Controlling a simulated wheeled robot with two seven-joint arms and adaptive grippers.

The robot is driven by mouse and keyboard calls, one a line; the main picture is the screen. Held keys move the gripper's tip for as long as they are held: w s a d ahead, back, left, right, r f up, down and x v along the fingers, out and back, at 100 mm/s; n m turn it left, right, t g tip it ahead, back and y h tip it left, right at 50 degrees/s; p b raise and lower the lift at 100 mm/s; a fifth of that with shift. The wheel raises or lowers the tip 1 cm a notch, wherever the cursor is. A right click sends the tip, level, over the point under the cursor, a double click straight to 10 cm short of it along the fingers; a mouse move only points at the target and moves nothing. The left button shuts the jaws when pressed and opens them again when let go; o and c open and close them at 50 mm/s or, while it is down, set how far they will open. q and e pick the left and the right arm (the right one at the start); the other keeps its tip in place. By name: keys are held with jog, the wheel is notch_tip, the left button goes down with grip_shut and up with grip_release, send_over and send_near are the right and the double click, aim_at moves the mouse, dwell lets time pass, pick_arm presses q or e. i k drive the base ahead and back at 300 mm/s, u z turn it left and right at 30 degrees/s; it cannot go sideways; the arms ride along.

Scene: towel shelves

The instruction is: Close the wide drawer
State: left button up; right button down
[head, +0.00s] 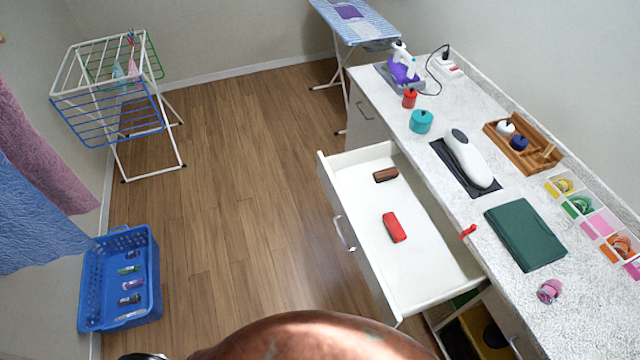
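The wide white drawer (432,247) is pulled well out from the counter in the head view. Its front panel faces left over the floor, with a metal handle (343,234) on its outer side. A brown block-like item (385,174) and a red item (395,228) lie apart inside it, below the rim. Neither of my grippers can be made out in this view, so their state and their distance from the drawer are hidden.
A blue basket (120,278) and a drying rack (110,90) stand left. An ironing board (355,22) stands at the back. The wooden floor (235,170) between is clear.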

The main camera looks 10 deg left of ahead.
aim_at(428, 269)
jog(key=z, duration=0.05)
jog(key=k, duration=0.5)
jog(key=u, duration=0.55)
jog(key=i, duration=1.4)
jog(key=z, duration=0.7)
